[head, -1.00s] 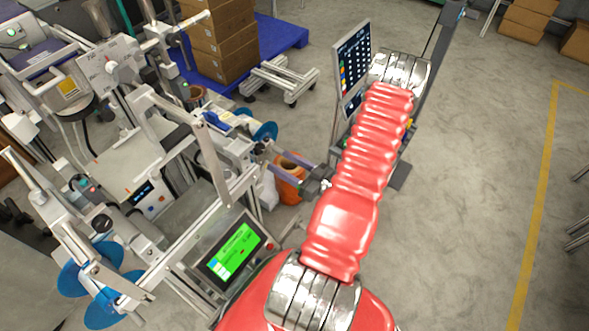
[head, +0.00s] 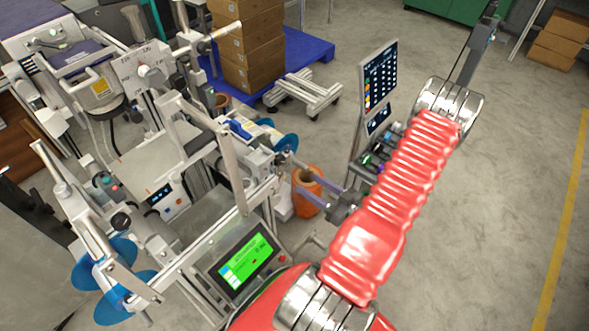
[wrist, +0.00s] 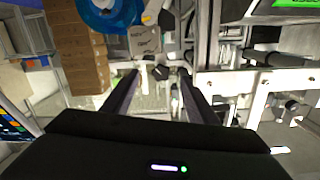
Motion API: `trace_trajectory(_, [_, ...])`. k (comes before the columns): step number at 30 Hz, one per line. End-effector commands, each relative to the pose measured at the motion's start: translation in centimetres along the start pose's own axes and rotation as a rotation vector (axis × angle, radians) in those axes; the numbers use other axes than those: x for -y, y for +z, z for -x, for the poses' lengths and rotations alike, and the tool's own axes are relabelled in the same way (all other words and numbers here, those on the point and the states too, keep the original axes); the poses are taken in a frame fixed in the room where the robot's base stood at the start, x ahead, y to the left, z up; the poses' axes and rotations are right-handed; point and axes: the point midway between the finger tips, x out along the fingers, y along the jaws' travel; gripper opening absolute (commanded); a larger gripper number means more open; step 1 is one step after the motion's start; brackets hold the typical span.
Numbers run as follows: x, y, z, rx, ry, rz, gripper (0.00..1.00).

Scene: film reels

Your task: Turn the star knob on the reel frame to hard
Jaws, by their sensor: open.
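A grey plate with small lettering (wrist: 145,41) stands on the reel frame beside a blue reel (wrist: 105,12) in the wrist view. A small dark knob (wrist: 160,72) shows below the plate, between and beyond my fingertips; its star shape and setting are too small to make out. In the head view the reel frame's plate (head: 261,161) and its blue reel (head: 286,143) stand left of my gripper (head: 297,174). My gripper is open and empty, its two fingers pointing at the frame. It also shows in the wrist view (wrist: 159,73), apart from the knob as far as I can tell.
A machine with a green screen (head: 246,262) stands below and left of my gripper. An orange container (head: 308,200) is on the floor beneath the fingers. A monitor (head: 380,77) stands close behind my arm. Stacked boxes (head: 248,50) are at the back; open floor lies right.

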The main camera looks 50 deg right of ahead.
Motion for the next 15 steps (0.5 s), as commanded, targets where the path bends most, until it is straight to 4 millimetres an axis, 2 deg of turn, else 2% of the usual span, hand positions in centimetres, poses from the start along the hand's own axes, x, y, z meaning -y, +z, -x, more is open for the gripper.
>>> trace_trajectory(5, [-1.6,4.0,0.4,0.174,0.069,-0.004,0.53])
trace_trajectory(9, [-3.6,7.4,1.5,0.363,0.153,-0.008,0.53])
trace_trajectory(15, [-6.4,10.3,4.1,0.628,0.276,-0.015,0.53])
